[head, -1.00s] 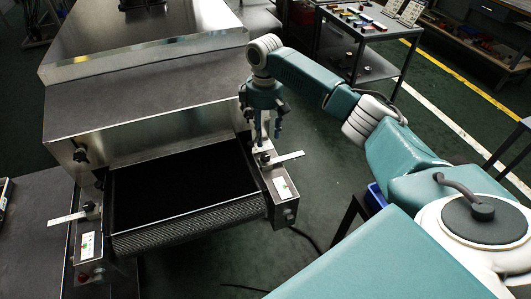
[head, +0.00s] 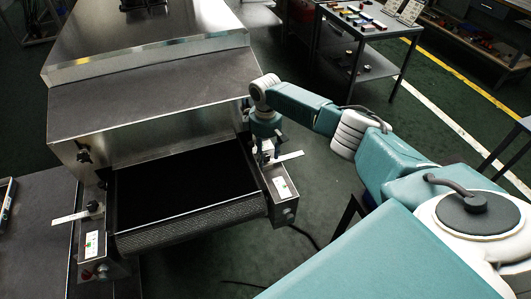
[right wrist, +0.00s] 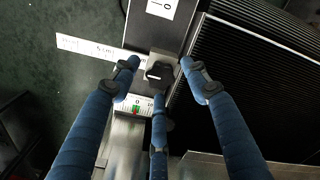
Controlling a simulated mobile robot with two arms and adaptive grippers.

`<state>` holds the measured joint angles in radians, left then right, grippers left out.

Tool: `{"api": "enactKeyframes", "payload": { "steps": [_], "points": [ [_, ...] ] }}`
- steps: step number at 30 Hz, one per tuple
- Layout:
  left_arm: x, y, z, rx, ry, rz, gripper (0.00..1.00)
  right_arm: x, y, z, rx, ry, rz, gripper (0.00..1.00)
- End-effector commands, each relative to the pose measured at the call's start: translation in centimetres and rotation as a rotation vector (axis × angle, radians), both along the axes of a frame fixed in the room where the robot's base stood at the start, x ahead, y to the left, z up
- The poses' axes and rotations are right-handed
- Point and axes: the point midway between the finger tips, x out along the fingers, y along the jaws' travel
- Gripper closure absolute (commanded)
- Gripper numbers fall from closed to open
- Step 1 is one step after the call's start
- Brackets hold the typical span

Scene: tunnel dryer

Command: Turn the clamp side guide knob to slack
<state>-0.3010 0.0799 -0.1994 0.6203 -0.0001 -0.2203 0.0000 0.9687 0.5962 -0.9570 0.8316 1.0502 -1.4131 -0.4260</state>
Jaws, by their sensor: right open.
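The clamp knob is a dark knob (right wrist: 159,71) with a white mark on top, seated on a metal block at the right side of the dryer's infeed. A flat pale ruled strip (right wrist: 100,49) runs out from beside it, also showing in the head view (head: 290,156). My right gripper (head: 264,153) points down over this knob. In the right wrist view its blue fingers stand apart around the knob, open, with no clear contact. A small scale with a green mark (right wrist: 136,108) lies beside the knob. My left gripper is out of view.
The dark conveyor belt (head: 185,190) lies left of my right gripper. A second side guide with a knob (head: 93,207) and strip is on the belt's left side. A labelled control box (head: 280,189) sits just below my gripper. A tool cart (head: 360,30) stands behind.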

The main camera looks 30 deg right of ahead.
Motion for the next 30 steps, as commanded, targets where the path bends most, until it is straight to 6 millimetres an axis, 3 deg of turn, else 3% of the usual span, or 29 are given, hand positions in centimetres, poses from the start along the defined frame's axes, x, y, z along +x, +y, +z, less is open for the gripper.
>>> {"api": "enactKeyframes", "payload": {
  "steps": [3,9,20,30],
  "points": [
    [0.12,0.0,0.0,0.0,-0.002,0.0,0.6,0.0,0.02,0.01,0.0,0.0,0.0,0.58],
    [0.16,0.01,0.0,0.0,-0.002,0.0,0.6,0.01,0.02,0.03,0.0,0.0,0.0,0.98],
    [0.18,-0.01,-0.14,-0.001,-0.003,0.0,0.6,0.0,0.01,-0.01,0.0,0.0,0.042,0.99],
    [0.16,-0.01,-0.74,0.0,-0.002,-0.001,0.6,0.03,0.08,-0.07,0.001,0.0,0.27,0.99]
  ]
}}
